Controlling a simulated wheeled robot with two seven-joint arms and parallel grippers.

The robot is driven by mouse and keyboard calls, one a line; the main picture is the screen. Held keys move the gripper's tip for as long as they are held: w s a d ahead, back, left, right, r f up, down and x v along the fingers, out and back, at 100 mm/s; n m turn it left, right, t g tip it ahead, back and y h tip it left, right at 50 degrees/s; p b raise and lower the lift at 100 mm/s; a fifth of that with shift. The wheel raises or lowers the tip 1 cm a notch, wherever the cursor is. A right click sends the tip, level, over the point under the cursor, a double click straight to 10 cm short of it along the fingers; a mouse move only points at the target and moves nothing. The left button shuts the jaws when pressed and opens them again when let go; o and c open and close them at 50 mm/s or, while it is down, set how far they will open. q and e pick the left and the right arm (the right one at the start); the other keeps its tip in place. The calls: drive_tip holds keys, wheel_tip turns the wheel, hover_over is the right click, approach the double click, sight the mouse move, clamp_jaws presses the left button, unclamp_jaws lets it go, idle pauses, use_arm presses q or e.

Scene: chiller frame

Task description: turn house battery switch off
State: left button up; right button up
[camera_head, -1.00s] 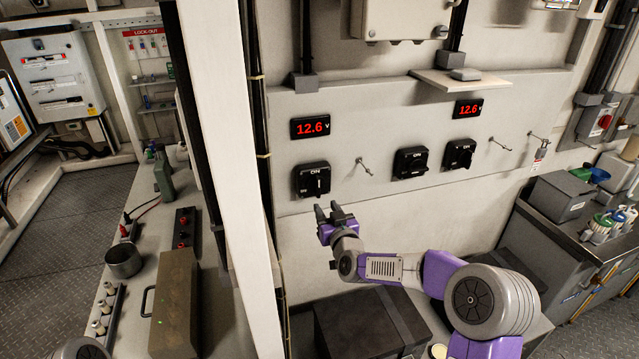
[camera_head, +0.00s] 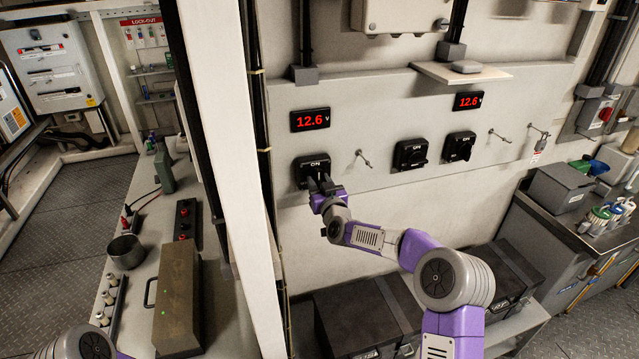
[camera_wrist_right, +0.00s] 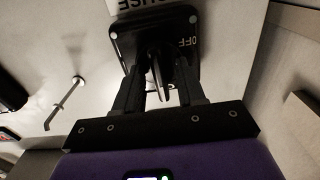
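The house battery switch (camera_head: 303,167) is the leftmost black rotary switch on the grey wall panel, below a red 12.6 V display. In the right wrist view the black switch plate (camera_wrist_right: 130,42) appears upside down, with "OFF" and part of a "HOUSE" label. My right gripper (camera_head: 320,184) is at the switch front and covers part of it. In the wrist view its fingers (camera_wrist_right: 160,84) stand apart on either side of the switch handle (camera_wrist_right: 155,78). A gap shows beside the handle; firm contact cannot be seen. My left gripper is out of view.
Two similar switches (camera_head: 410,154) and (camera_head: 459,146) sit to the right, with a metal hook (camera_head: 363,158) between. A white post (camera_head: 225,150) stands left of the panel. Black battery boxes (camera_head: 365,318) lie below. A small shelf (camera_head: 460,73) projects above.

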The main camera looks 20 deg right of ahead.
clamp_jaws()
idle(0.3)
drive_tip(key=n+b, duration=0.3)
drive_tip(key=shift+a+n, duration=0.1)
drive_tip(key=shift+n, duration=0.2)
drive_tip(key=n+b, duration=0.3)
drive_tip(key=n, duration=0.2)
drive_tip(key=shift+f+n, duration=0.1)
drive_tip(key=shift+n, duration=0.2)
drive_tip(key=n+b, duration=0.3)
drive_tip(key=n, duration=0.1)
drive_tip(key=shift+n+b, duration=1.9)
drive_tip(key=shift+n, duration=0.5)
